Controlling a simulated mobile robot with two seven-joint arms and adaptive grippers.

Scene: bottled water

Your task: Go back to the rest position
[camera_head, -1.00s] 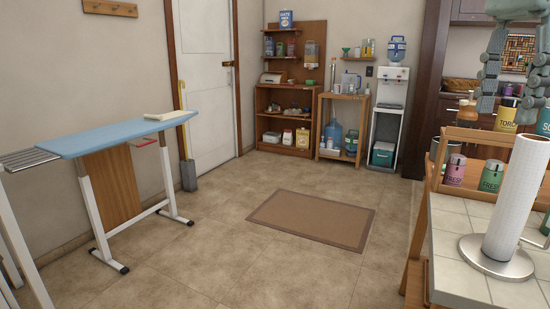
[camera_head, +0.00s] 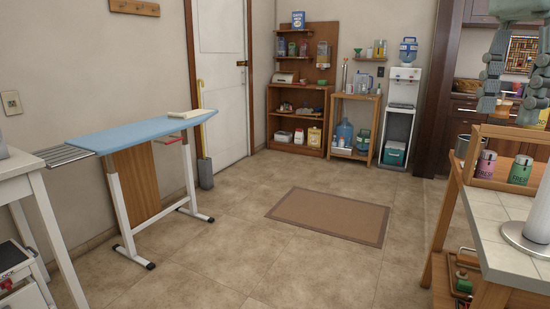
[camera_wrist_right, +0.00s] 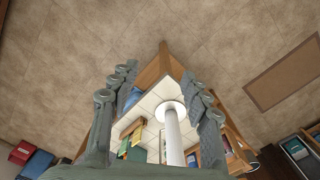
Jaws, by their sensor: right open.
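My right gripper (camera_head: 512,100) hangs at the upper right in the head view, fingers pointing down and spread apart. In the right wrist view its two fingers (camera_wrist_right: 157,85) stand apart with nothing held between them. Below them show a white tiled counter (camera_wrist_right: 146,106) and a white paper towel roll (camera_wrist_right: 172,138). In the head view the counter (camera_head: 490,222) is at the right edge, and the roll (camera_head: 541,208) is cut off there. My left gripper is not in view. A water dispenser with a blue bottle (camera_head: 408,50) stands at the back wall.
A blue ironing board (camera_head: 140,134) stands at left, near a white table (camera_head: 18,165). A brown mat (camera_head: 330,215) lies on open floor. A wooden shelf (camera_head: 299,98) and a small stand (camera_head: 354,98) are at the back. Pink and green canisters (camera_head: 520,170) sit on the counter's rack.

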